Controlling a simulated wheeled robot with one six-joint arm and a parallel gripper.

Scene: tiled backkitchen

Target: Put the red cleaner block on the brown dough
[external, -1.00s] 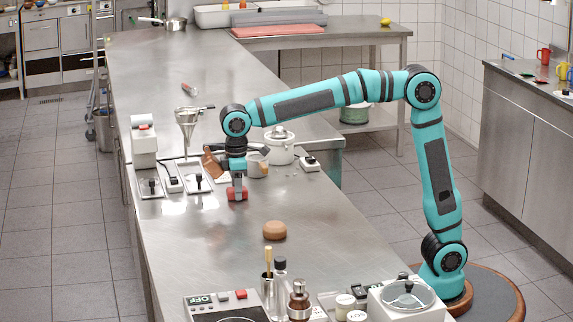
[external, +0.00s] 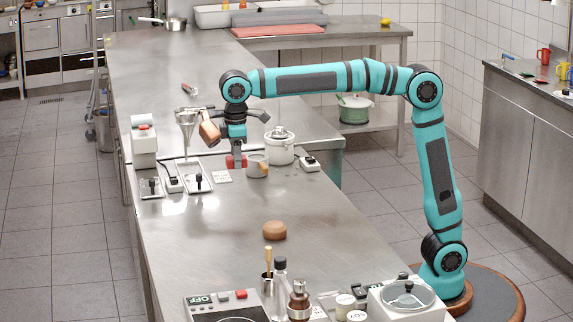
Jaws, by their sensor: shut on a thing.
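The brown dough (external: 274,230) is a round, low brown lump on the bare steel counter, in front of my gripper in the picture. My gripper (external: 237,159) points down and is shut on the red cleaner block (external: 230,162). Red shows on both sides of the grey fingers, which hide the block's middle. The block appears raised above the counter, but its exact height is hard to tell. It is apart from the dough.

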